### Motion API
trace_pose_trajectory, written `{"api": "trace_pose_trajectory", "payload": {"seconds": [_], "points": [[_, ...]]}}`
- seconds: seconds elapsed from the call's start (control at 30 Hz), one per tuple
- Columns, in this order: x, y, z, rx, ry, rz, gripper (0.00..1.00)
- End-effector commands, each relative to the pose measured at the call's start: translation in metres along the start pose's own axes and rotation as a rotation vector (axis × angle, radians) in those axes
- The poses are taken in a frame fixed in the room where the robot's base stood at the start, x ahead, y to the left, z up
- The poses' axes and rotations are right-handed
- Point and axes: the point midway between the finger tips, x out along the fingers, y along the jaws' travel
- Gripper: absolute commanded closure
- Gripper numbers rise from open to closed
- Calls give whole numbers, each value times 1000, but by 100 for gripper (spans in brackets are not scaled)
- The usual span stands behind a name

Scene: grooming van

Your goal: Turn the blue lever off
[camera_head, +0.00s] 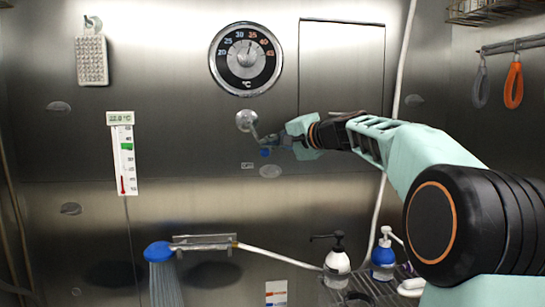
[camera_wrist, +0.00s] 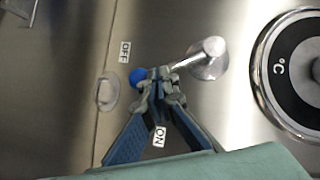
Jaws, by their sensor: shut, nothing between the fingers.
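The blue lever has a round metal mount (camera_head: 245,119) on the steel wall and a blue knob (camera_head: 265,152) at its lower end. In the head view it slants down and right. In the wrist view the blue knob (camera_wrist: 137,76) lies between the OFF label (camera_wrist: 125,52) and the ON label (camera_wrist: 159,136), closer to OFF. My gripper (camera_wrist: 160,75) is shut and empty, its tips beside the knob and overlapping part of the lever shaft. Whether they touch it I cannot tell. In the head view my gripper (camera_head: 276,139) is right of the lever.
A temperature dial (camera_head: 246,59) is on the wall above the lever. A blue shower head (camera_head: 158,252) hangs on a holder below.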

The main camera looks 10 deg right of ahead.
Motion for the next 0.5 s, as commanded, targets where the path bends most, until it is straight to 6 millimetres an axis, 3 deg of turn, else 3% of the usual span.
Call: {"api": "trace_pose_trajectory", "payload": {"seconds": [0.03,0.5], "points": [[4,10,5,28,-1,-19,100],[14,9,22,227,-1,-153,100]]}}
